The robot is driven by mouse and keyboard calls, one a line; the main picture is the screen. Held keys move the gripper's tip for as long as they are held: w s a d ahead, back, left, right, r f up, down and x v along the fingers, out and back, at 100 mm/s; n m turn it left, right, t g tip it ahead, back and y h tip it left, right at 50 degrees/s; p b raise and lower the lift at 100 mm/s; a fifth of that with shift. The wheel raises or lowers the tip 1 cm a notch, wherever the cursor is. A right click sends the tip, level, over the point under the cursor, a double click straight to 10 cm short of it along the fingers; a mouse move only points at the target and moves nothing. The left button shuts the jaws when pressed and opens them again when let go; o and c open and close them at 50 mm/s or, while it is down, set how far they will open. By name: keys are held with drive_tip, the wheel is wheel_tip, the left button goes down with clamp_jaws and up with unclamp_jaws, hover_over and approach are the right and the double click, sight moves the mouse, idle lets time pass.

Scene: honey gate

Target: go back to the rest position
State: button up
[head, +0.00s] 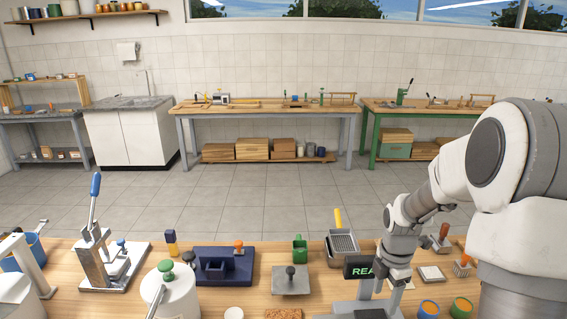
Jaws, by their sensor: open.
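My gripper (394,281) is at the right of the wooden bench (200,300) in the head view, at the end of my white and grey arm. It points down and is open, with its fingers small and partly hard to make out. It is in front of the right part of a dark display (358,268) with green letters, of which "REA" can be read. I see nothing held in it. Whether it touches anything below cannot be told.
A lever press (97,240) and a white pot with a green knob (166,285) stand at left. Small pots (429,308) stand near my arm.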

drive_tip(key=s+a+r+m+t, duration=0.2)
drive_tip(key=s+a+r+m, duration=0.3)
drive_tip(key=s+r+m, duration=0.5)
drive_tip(key=s+a+r+m+t, duration=0.3)
drive_tip(key=s+a+r+m, duration=0.2)
drive_tip(key=s+r+m, duration=0.4)
drive_tip(key=shift+s+a+r+m, duration=0.4)
drive_tip(key=shift+r+m, duration=0.35)
drive_tip(key=shift+m, duration=0.05)
drive_tip(key=shift+d, duration=0.1)
